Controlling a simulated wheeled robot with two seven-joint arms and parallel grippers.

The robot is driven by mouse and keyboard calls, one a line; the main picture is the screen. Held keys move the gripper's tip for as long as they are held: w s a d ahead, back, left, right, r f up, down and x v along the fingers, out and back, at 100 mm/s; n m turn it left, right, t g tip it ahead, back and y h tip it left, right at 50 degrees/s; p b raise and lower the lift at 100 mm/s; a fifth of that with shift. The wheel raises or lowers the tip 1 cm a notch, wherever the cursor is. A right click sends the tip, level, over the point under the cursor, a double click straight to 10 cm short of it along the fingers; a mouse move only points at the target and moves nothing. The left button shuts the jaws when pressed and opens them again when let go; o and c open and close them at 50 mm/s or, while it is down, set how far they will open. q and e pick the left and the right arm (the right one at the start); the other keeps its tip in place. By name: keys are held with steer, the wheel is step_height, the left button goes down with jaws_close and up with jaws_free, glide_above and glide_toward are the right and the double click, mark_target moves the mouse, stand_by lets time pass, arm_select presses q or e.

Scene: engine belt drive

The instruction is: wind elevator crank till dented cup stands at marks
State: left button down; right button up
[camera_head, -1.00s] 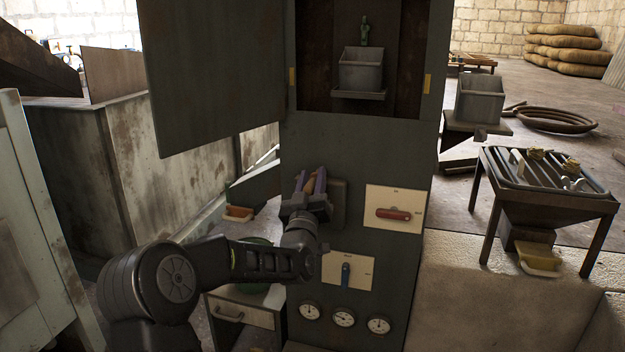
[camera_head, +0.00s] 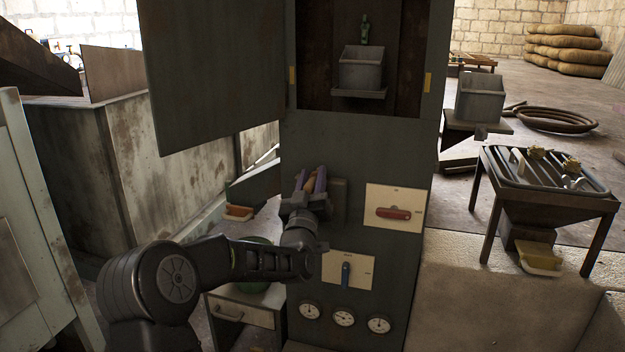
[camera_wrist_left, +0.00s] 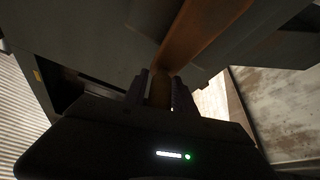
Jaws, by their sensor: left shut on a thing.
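My left gripper (camera_head: 312,184) is at the front of the dark elevator housing, shut on the crank handle (camera_wrist_left: 160,92). In the left wrist view the handle sits between the two fingers (camera_wrist_left: 159,88), and the rusty crank arm (camera_wrist_left: 203,32) runs up from it. A grey cup (camera_head: 361,72) stands upright in the open window above, with a small ledge under it and a green fitting over it. I cannot make out a dent. Yellow marks (camera_head: 292,76) (camera_head: 428,83) sit on the window's two sides, about level with the cup. My right gripper is not in view.
A panel with a red lever (camera_head: 393,213) and one with a blue lever (camera_head: 345,272) are right of my arm, above several gauges (camera_head: 344,318). An open door (camera_head: 215,75) hangs left of the window. Another grey cup (camera_head: 478,100) and a grated hopper (camera_head: 548,200) stand at right.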

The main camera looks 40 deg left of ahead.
arm_select(q)
steer(key=shift+w+d+f+m, duration=0.1)
steer(key=shift+d+m, duration=0.1)
steer(key=shift+m, duration=0.1)
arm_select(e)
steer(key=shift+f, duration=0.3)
